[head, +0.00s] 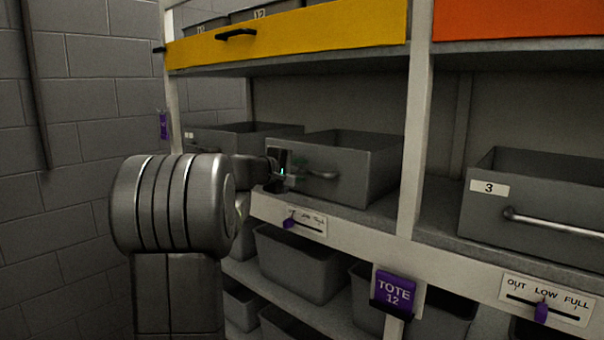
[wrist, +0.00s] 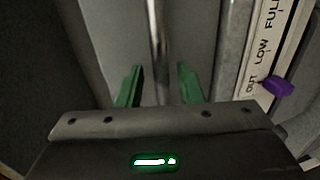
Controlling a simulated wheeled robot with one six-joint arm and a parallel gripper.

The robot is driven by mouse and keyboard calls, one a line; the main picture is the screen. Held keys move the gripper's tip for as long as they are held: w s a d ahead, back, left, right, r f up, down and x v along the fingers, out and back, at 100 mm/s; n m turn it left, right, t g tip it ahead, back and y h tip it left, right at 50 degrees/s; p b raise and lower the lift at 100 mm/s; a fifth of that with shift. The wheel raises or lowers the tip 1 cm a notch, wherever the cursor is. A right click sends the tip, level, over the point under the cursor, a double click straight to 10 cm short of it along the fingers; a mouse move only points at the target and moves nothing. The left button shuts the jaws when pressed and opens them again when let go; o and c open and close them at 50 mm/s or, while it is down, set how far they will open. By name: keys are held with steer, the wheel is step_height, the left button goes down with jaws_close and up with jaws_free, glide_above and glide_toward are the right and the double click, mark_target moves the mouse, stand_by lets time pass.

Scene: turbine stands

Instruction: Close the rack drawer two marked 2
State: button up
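A grey open-topped drawer (head: 375,170) sits on the middle shelf in the head view, with a bar handle (head: 322,175) on its front. Its number label is hidden, so I cannot read whether it is 2. My gripper (head: 290,172) is at the left part of this drawer's front, partly hidden by my arm. In the wrist view, my gripper's green fingers (wrist: 160,85) are spread apart. The metal handle bar (wrist: 158,40) runs between them, with a gap on both sides. The drawer front (wrist: 195,35) lies just beyond.
A drawer marked 3 (head: 530,195) stands at right past the rack post (head: 416,130). Another grey drawer (head: 235,130) is at left. Below are a shelf edge with a slider label (head: 305,222), grey bins (head: 300,262) and a purple TOTE 12 tag (head: 396,290).

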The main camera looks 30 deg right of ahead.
steer(key=b+v, duration=0.2)
steer(key=v, duration=1)
steer(key=p+x, duration=0.3)
steer(key=x, duration=1)
steer(key=shift+w+d, duration=0.1)
steer(key=shift+d, duration=0.1)
steer(key=shift+s+a+f, duration=0.1)
steer(key=shift+s+a, duration=0.15)
steer(key=shift+a, duration=0.45)
steer(key=shift+s+a, duration=0.3)
steer(key=shift+a, duration=0.35)
